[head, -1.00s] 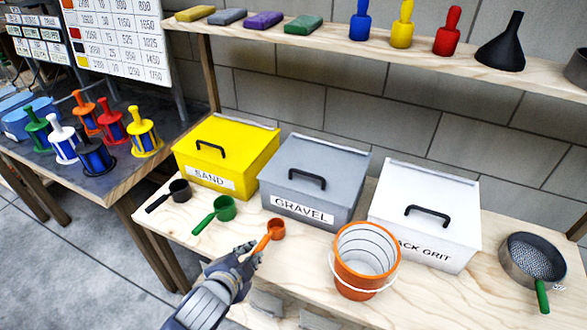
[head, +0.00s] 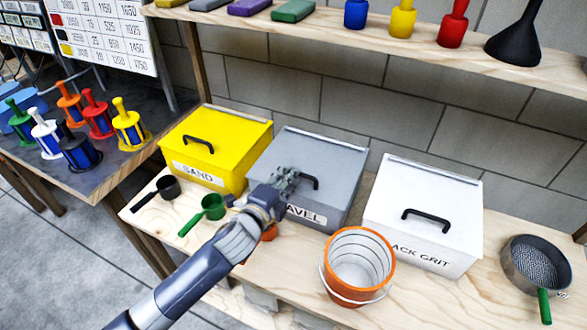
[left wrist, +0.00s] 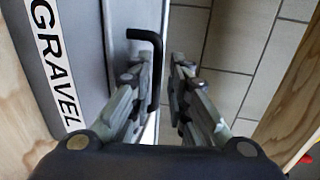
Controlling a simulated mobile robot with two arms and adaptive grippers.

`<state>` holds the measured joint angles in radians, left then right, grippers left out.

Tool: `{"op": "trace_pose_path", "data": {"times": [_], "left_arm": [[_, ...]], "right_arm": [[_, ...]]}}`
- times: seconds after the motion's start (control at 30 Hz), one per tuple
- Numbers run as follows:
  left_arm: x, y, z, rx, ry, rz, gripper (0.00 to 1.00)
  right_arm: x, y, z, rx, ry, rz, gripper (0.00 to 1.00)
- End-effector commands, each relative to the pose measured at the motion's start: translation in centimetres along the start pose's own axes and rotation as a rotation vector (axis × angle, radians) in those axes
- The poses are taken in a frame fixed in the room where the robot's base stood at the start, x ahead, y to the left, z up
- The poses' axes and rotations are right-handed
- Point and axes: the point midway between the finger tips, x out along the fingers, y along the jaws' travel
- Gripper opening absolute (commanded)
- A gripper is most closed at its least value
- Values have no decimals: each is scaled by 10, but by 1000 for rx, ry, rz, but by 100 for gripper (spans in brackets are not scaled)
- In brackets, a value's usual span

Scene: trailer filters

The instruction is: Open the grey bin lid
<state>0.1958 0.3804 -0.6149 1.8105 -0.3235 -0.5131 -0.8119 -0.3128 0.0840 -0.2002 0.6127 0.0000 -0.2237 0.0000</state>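The grey bin (head: 341,199) labelled GRAVEL stands on the wooden bench between the yellow and white bins, its lid (head: 332,160) closed. Its black handle (head: 312,181) is on the lid's front part. My left gripper (head: 285,178) is at the handle's left end in the head view and partly covers the handle and label. In the left wrist view the two fingers (left wrist: 163,72) are apart, with a gap between them. The handle (left wrist: 154,62) shows at the left finger's tip there; I cannot tell whether they touch. My right gripper is not in view.
A yellow SAND bin (head: 222,140) stands left and a white BLACK GRIT bin (head: 420,205) right. An orange bucket (head: 357,262) stands in front. Green (head: 212,206) and black (head: 168,187) scoops lie near my arm. A shelf runs above the bins.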

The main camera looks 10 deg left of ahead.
Motion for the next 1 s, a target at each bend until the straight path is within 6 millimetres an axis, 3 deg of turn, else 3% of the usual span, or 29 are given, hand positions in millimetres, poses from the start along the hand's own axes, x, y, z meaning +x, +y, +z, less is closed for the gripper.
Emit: {"op": "trace_pose_path", "data": {"times": [0.1, 0.33, 0.7, 0.8, 1.0], "left_arm": [[18, -1, 0, 0, -1, -1, 17], [37, 0, 0, 0, -1, 1, 17], [41, 0, 0, -1, 0, 1, 17], [41, 0, 0, -1, -1, 1, 0], [41, 0, 0, -1, -1, 1, 0]], "right_arm": [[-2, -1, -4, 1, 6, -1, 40], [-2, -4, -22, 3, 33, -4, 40], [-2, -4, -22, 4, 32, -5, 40], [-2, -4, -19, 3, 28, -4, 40], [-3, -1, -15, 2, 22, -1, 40]]}}
